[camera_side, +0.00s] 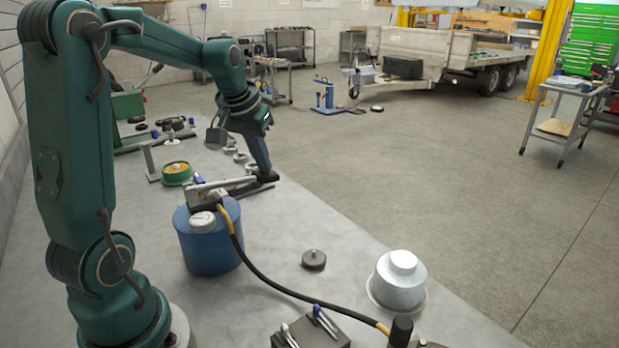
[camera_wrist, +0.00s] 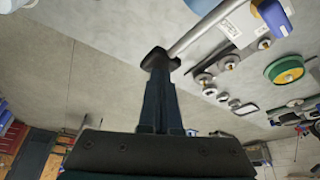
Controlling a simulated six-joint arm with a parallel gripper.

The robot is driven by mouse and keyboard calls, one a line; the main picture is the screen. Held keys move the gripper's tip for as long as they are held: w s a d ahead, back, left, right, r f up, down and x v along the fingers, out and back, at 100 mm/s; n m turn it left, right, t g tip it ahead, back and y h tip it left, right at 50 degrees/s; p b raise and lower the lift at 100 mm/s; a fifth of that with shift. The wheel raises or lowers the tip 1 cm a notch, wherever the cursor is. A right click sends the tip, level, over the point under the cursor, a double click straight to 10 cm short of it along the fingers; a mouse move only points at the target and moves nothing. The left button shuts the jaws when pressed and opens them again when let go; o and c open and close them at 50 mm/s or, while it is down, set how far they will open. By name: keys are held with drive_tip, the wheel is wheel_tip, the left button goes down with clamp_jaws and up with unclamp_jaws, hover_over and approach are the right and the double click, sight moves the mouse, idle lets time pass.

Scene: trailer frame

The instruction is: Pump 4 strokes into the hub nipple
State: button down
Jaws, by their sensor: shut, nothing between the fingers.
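A blue grease drum (camera_side: 208,245) stands on the grey bench with a pump head on top. Its pale lever (camera_side: 225,184) lies nearly level and ends in a black grip (camera_side: 268,177). My gripper (camera_side: 263,166) is shut, its fingertips pointing down at the black grip. In the wrist view, my gripper (camera_wrist: 158,80) ends at the black grip (camera_wrist: 155,58), apparently touching it from above; exact contact is hidden. A black hose (camera_side: 275,284) runs from the pump to a yellow end (camera_side: 382,328) beside a dark fitting (camera_side: 401,330) at the front edge. The nipple itself cannot be made out.
A pale stepped metal cylinder (camera_side: 400,285) and a small dark disc (camera_side: 314,260) stand right of the drum. A dark block (camera_side: 310,331) holds tools in front. A green-rimmed round part (camera_side: 177,174) and several metal rings lie behind.

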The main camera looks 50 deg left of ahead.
drive_tip(key=shift+s+r, duration=0.25)
drive_tip(key=shift+r, duration=1.4)
drive_tip(key=shift+s+r, duration=0.2)
drive_tip(key=shift+r, duration=1.4)
drive_tip(key=shift+f, duration=0.1)
drive_tip(key=shift+d+x, duration=0.2)
drive_tip(key=shift+x, duration=0.95)
drive_tip(key=shift+f, duration=0.1)
